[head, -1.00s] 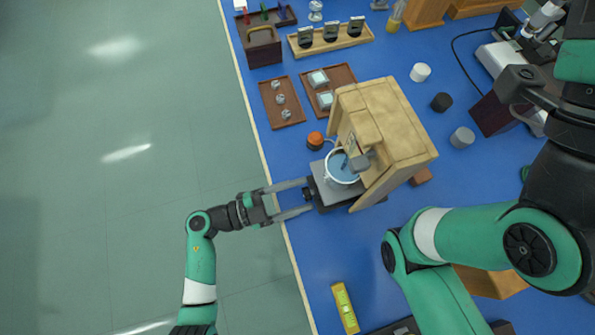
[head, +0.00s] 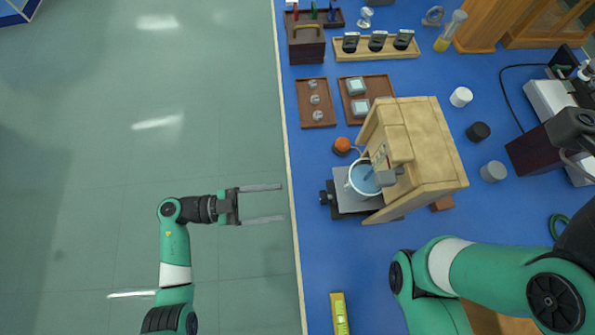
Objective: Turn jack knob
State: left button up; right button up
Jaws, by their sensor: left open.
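The jack (head: 352,205) is a low grey platform on the blue bench, partly under a wooden housing (head: 433,140). Its dark knob (head: 325,198) sticks out on the left side, toward the bench edge. A white cup of blue liquid (head: 363,178) stands on the jack's plate. My left gripper (head: 282,203) is open and empty, left of the knob and apart from it, near the bench's left edge, with its fingers pointing right at about the knob's height in the picture. My right arm comes in at the lower right; its gripper is not in view.
An orange-topped knob or button (head: 342,146) sits just above the jack. Wooden trays (head: 316,102) with small parts lie farther up. A yellow level (head: 340,314) lies near the lower bench edge. White, black and grey cylinders (head: 492,171) stand right of the housing. Bench between jack and level is clear.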

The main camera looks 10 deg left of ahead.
pick_arm(q)
jog(key=w+r+m+t+h+p, duration=0.1)
jog(key=r+p, duration=0.7)
jog(key=r, duration=1.1)
jog(key=w+r+m+t+h+p, duration=0.2)
jog(key=r+p, duration=0.7)
jog(key=r, duration=1)
jog(key=w+m, duration=0.2)
jog(key=w, duration=0.2)
jog(key=shift+w, duration=0.25)
